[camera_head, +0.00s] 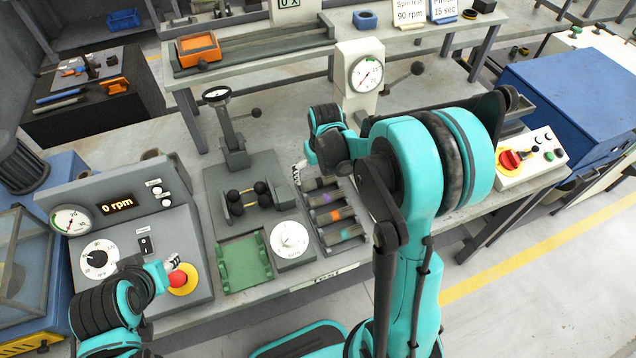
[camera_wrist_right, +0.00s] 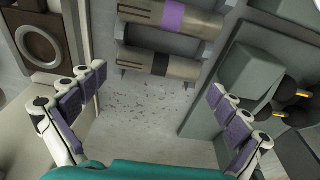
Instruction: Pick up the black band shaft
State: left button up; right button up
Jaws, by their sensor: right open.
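The black band shaft (camera_wrist_right: 158,62) is a grey-brown cylinder with a black middle band, lying across a rack; in the head view it is at the rack's far end (camera_head: 318,183), partly hidden by my right gripper. A purple-banded shaft (camera_wrist_right: 172,15) lies beside it. My right gripper (camera_wrist_right: 152,118) is open and empty, its fingers apart over bare bench, just short of the black band shaft. In the head view the right gripper (camera_head: 299,172) is at the rack's far left corner. My left gripper (camera_head: 173,264) is beside the red stop button; its finger gap is unclear.
Orange-banded (camera_head: 335,216) and teal-banded (camera_head: 346,234) shafts lie in the rack. A fixture with black knobs (camera_head: 248,195) and a white dial (camera_head: 289,239) stand left of it. The press column with a gauge (camera_head: 366,74) rises behind. A control box (camera_head: 528,158) is at right.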

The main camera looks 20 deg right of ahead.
aim_at(319, 180)
pick_arm(q)
jog(key=shift+f+b, duration=0.5)
jog(key=shift+f, duration=0.2)
pick_arm(e)
jog(key=f, duration=0.3)
jog(key=shift+w+d+f, duration=0.1)
jog(key=shift+w+f, duration=0.1)
jog(key=shift+f, duration=0.05)
